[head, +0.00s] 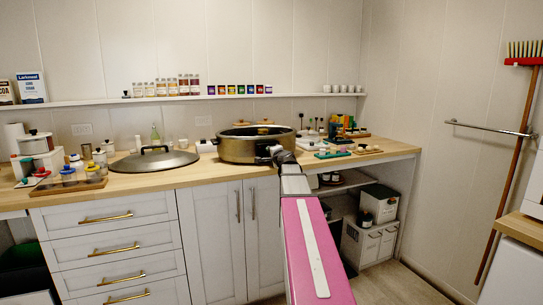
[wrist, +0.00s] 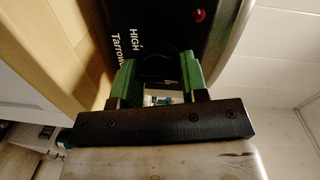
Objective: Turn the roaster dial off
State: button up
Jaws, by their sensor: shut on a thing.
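In the head view my gripper (head: 270,152) is at the roaster's front right.
A large dark lid (head: 155,159) lies on the counter left of the roaster. Jars with coloured lids (head: 68,174) stand further left. Small boards with items (head: 332,154) lie to the right. A shelf with spice jars (head: 170,87) runs along the wall behind.

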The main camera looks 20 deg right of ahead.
jog(key=shift+r, duration=0.1)
dwell(0.3)
jog(key=o, duration=0.9)
jog(key=s, duration=1)
jog(key=shift+s+d+r, duration=0.25)
jog(key=shift+s+r, duration=0.1)
